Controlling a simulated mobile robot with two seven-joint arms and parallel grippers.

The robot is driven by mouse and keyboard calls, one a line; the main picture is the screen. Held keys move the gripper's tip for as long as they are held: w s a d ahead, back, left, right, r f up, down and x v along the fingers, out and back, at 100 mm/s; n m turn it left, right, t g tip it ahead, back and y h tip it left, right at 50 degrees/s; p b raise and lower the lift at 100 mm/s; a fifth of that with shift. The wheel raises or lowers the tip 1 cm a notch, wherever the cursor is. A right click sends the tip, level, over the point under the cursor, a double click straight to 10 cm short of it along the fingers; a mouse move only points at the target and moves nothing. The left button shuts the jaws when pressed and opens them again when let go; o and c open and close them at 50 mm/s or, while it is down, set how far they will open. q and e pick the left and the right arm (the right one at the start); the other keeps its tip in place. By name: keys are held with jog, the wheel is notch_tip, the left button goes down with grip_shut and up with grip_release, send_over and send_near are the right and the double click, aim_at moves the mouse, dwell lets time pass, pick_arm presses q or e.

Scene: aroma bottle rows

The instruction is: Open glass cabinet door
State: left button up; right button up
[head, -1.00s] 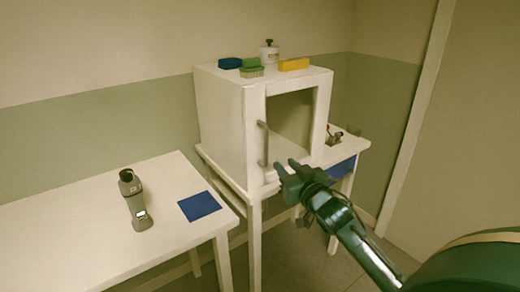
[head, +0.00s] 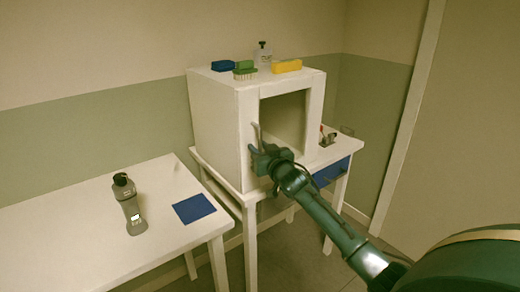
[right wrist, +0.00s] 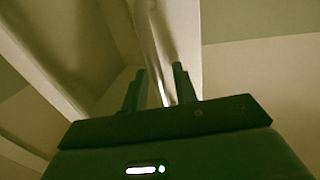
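The white cabinet (head: 213,118) stands on a small white table, its framed glass door (head: 315,115) facing front right and looking shut. The door's grey upright handle (head: 256,134) is on the left side of the frame; its lower part is hidden behind my right gripper. My right gripper (head: 253,153) is at the handle. In the right wrist view its two fingers (right wrist: 158,88) are apart, with a pale bar, seemingly the handle (right wrist: 157,60), running up between them. I cannot tell whether either finger touches it. My left gripper is not in view.
A small item (head: 328,138) sits right of the cabinet.

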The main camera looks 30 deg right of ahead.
grip_shut()
jog(key=shift+s, duration=0.1)
dwell(0.5)
